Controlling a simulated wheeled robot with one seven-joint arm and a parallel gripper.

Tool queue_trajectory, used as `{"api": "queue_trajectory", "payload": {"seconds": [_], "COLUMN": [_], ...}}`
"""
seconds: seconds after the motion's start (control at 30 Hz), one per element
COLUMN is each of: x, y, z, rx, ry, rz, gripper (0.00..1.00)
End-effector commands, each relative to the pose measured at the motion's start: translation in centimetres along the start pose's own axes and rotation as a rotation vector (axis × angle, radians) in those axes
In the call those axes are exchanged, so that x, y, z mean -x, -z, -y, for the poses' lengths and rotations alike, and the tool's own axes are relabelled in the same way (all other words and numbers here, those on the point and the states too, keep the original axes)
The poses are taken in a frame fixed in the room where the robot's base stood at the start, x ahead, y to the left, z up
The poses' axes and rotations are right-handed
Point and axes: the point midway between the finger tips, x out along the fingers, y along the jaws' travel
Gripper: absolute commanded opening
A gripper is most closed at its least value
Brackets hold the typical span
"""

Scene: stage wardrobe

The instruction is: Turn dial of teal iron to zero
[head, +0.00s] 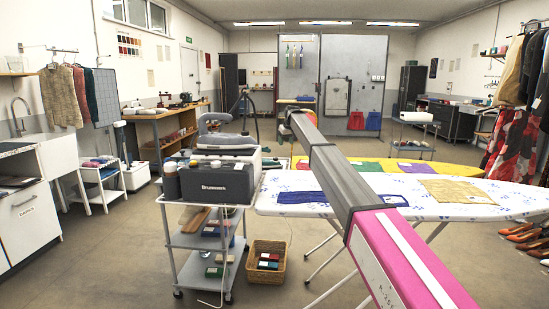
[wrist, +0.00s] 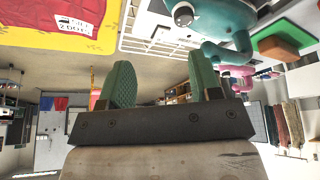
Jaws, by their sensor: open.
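The teal iron (wrist: 232,22) is at the top right of the wrist view, partly cut off by the frame edge. A pale round part with a dark centre (wrist: 183,14) shows at its left end; I cannot tell whether this is the dial, and no setting can be read. My gripper (wrist: 163,72) is open and empty, its two green pads apart. The iron is beyond the fingers, apart from them. I cannot make out the teal iron or the gripper in the head view.
A pink object (wrist: 240,70) is close to the teal iron. The head view shows a grey trolley (head: 205,240) with a black station (head: 218,182), a basket (head: 265,275) beside it, and a white patterned ironing board (head: 420,200). Open floor lies at the left.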

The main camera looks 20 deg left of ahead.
Motion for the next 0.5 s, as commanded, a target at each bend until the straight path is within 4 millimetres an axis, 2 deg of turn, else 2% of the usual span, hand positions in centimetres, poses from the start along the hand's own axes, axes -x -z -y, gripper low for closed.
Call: {"api": "queue_trajectory", "payload": {"seconds": [0.03,0.13,0.33,0.5], "x": [-0.1,-0.3,-1.3,-3.4], "y": [0.7,1.1,1.1,1.1], "z": [1.4,2.8,3.1,3.1], "rx": [0.009,0.017,0.019,0.019], "ry": [0.013,0.026,0.029,0.029], "rz": [0.005,0.011,0.013,0.013], "gripper": [0.58,0.58,0.58,0.58]}}
